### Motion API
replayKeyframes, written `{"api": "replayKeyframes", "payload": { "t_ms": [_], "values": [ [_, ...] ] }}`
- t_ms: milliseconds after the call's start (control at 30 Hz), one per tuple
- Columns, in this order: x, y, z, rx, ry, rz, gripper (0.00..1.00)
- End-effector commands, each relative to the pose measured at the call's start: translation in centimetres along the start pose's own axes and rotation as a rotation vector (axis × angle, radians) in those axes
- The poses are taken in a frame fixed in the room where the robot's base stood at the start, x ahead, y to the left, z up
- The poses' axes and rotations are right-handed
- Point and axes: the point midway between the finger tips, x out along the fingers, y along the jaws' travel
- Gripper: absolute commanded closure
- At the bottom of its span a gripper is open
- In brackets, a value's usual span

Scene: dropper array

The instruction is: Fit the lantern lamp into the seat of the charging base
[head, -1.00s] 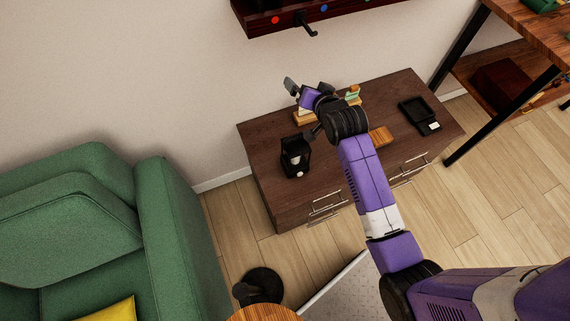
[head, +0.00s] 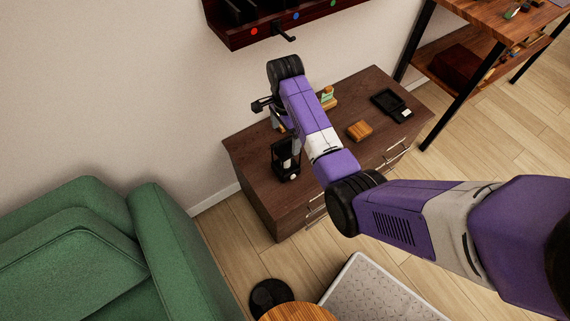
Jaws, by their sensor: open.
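The lantern lamp (head: 286,160) is a small black upright frame with a pale part low in it. It stands near the left front of the dark wooden cabinet. A flat black square piece with a recess and a small white patch, which looks like the charging base (head: 392,105), lies near the right end of the cabinet. My gripper (head: 271,118) is open above the cabinet, just behind and above the lantern. It appears empty and apart from the lantern, though my purple arm hides part of it.
A wooden block (head: 359,130) lies between the lantern and the base. A small wooden stand with a greenish item (head: 327,98) is at the back, partly behind my arm. A dark wall rack (head: 285,22) with hooks hangs above. A green armchair (head: 85,250) stands left.

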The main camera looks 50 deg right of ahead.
Motion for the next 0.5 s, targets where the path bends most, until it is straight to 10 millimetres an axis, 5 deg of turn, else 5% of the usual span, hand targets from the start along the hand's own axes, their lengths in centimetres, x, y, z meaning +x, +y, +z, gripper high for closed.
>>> {"api": "replayKeyframes", "payload": {
  "t_ms": [500],
  "values": [
    [5.9, -0.2, -0.3, -0.002, 0.0, -0.002, 0.0]
  ]
}}
